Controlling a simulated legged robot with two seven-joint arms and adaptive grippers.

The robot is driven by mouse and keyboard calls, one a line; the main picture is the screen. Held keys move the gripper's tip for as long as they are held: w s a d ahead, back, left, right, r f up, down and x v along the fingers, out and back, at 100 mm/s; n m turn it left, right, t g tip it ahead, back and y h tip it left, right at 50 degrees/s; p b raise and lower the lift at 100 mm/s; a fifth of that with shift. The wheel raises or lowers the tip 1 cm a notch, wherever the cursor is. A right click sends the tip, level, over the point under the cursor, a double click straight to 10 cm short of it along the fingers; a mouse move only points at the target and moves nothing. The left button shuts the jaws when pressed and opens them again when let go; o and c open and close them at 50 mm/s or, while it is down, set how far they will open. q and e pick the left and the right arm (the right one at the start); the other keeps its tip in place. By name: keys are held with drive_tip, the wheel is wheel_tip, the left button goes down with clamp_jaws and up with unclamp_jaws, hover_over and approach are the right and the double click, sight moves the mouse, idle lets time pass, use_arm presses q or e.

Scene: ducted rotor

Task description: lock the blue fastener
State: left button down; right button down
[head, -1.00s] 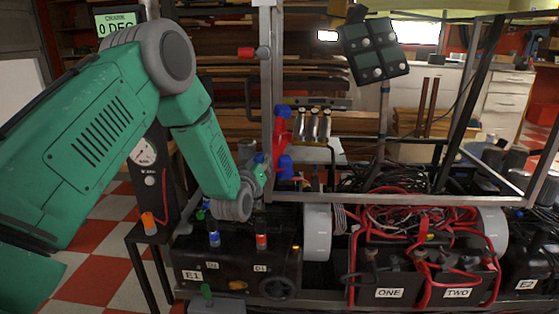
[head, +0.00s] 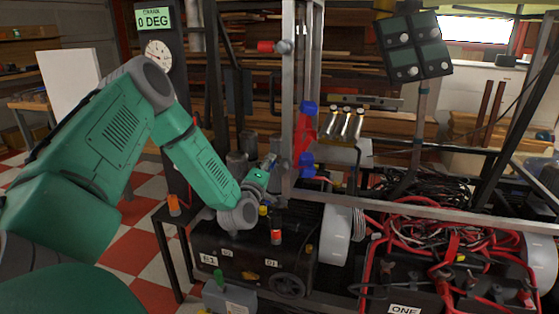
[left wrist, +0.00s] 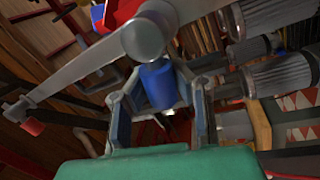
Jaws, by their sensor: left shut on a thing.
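My left gripper (head: 265,172) reaches up and right beside the metal frame post, low on the left of a red bracket (head: 304,133) with blue caps above (head: 309,108) and below (head: 306,161). In the left wrist view, a blue cylinder (left wrist: 158,86), which looks like the blue fastener, sits between the fingers of the left gripper (left wrist: 160,98). The gripper is shut on it. A grey round joint (left wrist: 145,36) with a long bar hangs close in front of it, covering its far end. The contact is too small to see in the head view. My right gripper is out of view.
The metal post (head: 289,90) and a red-ended lever (head: 266,46) stand close by. Below are the black E1 box (head: 240,265) with a red-topped fitting (head: 276,237), and red cables (head: 445,225) at right. A gauge stand (head: 158,56) reads 0 DEG.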

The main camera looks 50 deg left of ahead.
use_arm(q)
drive_tip(key=shift+s+a+f+n+y+b, duration=0.1)
drive_tip(key=shift+s+f+n+y+b, duration=0.15)
drive_tip(key=shift+f+n, duration=0.55)
drive_tip(key=shift+f+n+g+y+b, duration=0.25)
drive_tip(key=shift+n+g+y+b, duration=0.25)
drive_tip(key=shift+n, duration=0.7)
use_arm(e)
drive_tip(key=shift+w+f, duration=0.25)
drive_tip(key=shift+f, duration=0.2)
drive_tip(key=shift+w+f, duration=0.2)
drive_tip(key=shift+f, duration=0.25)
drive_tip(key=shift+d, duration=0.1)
use_arm(q)
drive_tip(key=c, duration=1.3)
unclamp_jaws()
drive_tip(key=shift+a, duration=0.1)
drive_tip(key=shift+r, duration=0.1)
drive_tip(key=shift+s, duration=0.15)
drive_tip(key=v, duration=1.1)
drive_tip(key=shift+s+f, duration=0.25)
drive_tip(key=shift+f, duration=0.1)
